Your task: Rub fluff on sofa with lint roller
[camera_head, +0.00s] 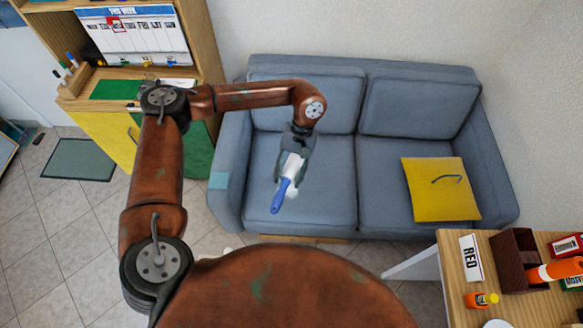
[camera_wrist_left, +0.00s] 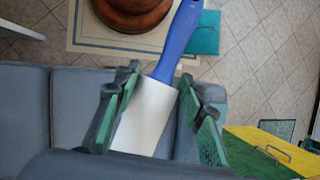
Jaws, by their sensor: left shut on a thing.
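A blue-grey two-seat sofa (camera_head: 310,210) stands against the wall in the head view. The lint roller (camera_head: 281,194) has a blue handle and a white roll; it is over the sofa's left seat. My left gripper (camera_head: 291,160) is shut on the white roll, with the blue handle sticking out towards the sofa's front edge. In the left wrist view the white roll (camera_wrist_left: 145,115) sits between the green-padded fingers of the gripper (camera_wrist_left: 160,92). A whitish patch shows beside the roller in the head view; I cannot tell whether it is fluff. My right gripper is out of view.
A yellow cushion (camera_head: 430,207) lies on the right seat with a dark thin item on it. A wooden shelf unit (camera_head: 206,50) stands left of the sofa. A wooden table (camera_head: 457,293) with a RED sign and small objects is at lower right.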

